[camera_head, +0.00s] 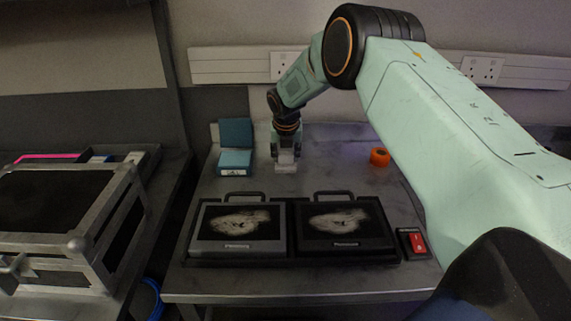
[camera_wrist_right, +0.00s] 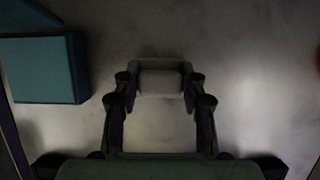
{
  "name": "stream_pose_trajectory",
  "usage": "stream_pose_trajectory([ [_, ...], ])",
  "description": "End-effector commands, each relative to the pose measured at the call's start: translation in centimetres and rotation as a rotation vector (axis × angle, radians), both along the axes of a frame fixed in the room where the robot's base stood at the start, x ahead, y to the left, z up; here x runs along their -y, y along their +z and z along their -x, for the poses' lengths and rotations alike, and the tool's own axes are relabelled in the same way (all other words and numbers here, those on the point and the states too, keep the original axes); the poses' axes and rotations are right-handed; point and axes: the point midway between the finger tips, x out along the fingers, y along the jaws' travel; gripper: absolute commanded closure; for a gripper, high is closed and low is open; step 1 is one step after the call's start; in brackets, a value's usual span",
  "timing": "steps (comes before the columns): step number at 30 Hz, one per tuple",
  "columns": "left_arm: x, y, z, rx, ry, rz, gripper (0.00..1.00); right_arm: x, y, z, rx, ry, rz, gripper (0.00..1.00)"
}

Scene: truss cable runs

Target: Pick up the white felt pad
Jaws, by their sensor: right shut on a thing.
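The white felt pad (camera_head: 286,160) is at the back middle of the grey table, a small pale block. My right gripper (camera_head: 285,152) reaches down over it and is shut on it. In the right wrist view the pad (camera_wrist_right: 160,80) sits between the two dark fingertips of the right gripper (camera_wrist_right: 160,95). I cannot tell whether the pad touches the table or hangs just above it. My left gripper is not in view.
A teal box (camera_head: 235,160) stands just left of the right gripper. An orange roll (camera_head: 380,156) lies to the right. Two dark cases with pictured panels (camera_head: 240,222) fill the front, with a red switch (camera_head: 417,242) beside them. A metal frame (camera_head: 75,243) stands left.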

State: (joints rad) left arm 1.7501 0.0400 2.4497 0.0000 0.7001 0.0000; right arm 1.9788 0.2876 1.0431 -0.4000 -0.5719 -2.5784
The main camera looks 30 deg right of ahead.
Motion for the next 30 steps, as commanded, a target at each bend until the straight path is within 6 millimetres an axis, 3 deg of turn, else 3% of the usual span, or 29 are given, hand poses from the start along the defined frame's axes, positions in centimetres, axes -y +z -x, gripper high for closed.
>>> stream_pose_trajectory([
  [6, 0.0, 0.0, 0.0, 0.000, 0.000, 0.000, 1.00, 0.0, 0.0, 0.0, 0.000, 0.000, 0.000, 0.91],
  [14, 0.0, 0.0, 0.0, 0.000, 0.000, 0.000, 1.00, 0.0, 0.3, -0.1, 0.002, 0.000, 0.000, 0.92],
  [30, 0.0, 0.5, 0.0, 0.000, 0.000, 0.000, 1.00, 0.0, 9.1, -0.1, 0.002, -0.001, 0.000, 0.92],
])
